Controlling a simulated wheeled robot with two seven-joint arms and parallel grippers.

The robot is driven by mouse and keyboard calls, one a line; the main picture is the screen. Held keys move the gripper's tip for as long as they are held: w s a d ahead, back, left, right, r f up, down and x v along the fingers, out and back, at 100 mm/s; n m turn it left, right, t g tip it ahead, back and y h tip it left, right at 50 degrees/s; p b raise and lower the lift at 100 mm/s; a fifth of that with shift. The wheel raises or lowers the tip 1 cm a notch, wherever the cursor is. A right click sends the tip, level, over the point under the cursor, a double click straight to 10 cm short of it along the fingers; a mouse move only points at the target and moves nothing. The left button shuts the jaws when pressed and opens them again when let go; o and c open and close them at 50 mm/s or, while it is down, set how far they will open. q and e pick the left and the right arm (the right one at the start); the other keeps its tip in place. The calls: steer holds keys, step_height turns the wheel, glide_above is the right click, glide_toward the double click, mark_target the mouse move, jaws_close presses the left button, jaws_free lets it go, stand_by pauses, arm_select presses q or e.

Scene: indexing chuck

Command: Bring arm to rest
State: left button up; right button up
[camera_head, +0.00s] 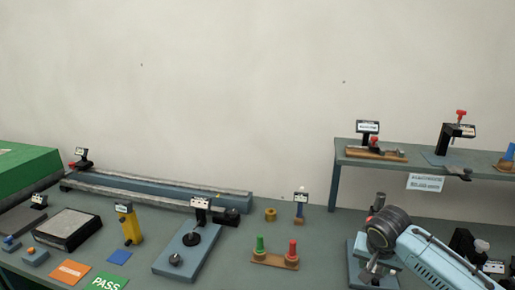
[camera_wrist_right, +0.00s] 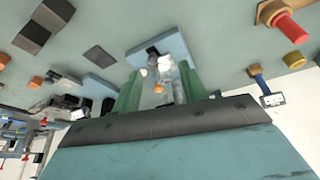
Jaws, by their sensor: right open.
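My right arm (camera_head: 435,262) comes in from the lower right in the head view, its dark wrist ring over a blue-grey base plate (camera_head: 356,272). In the right wrist view my right gripper (camera_wrist_right: 160,78) has its two green fingers spread apart. A grey and white fixture (camera_wrist_right: 166,66) with a small orange part shows between and beyond the fingers, above a blue plate (camera_wrist_right: 145,52). I cannot tell whether the fingers touch it. My arm hides part of this fixture in the head view. My left gripper is in neither view.
Left of my arm stand green and red pegs (camera_head: 275,259) on a wooden block. A raised shelf (camera_head: 345,155) with clamps stands behind at the right. A yellow device (camera_head: 130,226), a long rail (camera_head: 150,187) and a green PASS mat (camera_head: 106,282) are further left.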

steer(key=s+a+f+n, duration=0.1)
steer(key=s+a, duration=0.1)
steer(key=s+a+f+n+y, duration=0.1)
steer(key=s+a+f, duration=0.1)
steer(key=a, duration=0.1)
steer(key=s+a+f+n, duration=0.1)
steer(key=s+a+f, duration=0.1)
steer(key=shift+a+y, duration=0.15)
steer(key=shift+y, duration=0.15)
steer(key=s+a+f+n+y, duration=0.25)
steer(key=s+a, duration=0.35)
steer(key=s, duration=0.3)
steer(key=s+d+r+n+h, duration=0.1)
steer(key=s+d+n, duration=0.15)
steer(key=s, duration=1.35)
step_height(320, 180, down, 30)
steer(key=s+g+b, duration=0.1)
steer(key=b, duration=0.4)
steer(key=s+d+f+n+g+b, duration=0.1)
steer(key=s+f+b, duration=0.4)
steer(key=s+f, duration=1.2)
step_height(320, 180, down, 3)
steer(key=shift+d+r+g, duration=0.1)
steer(key=shift+d+g, duration=0.2)
steer(key=shift+d, duration=0.25)
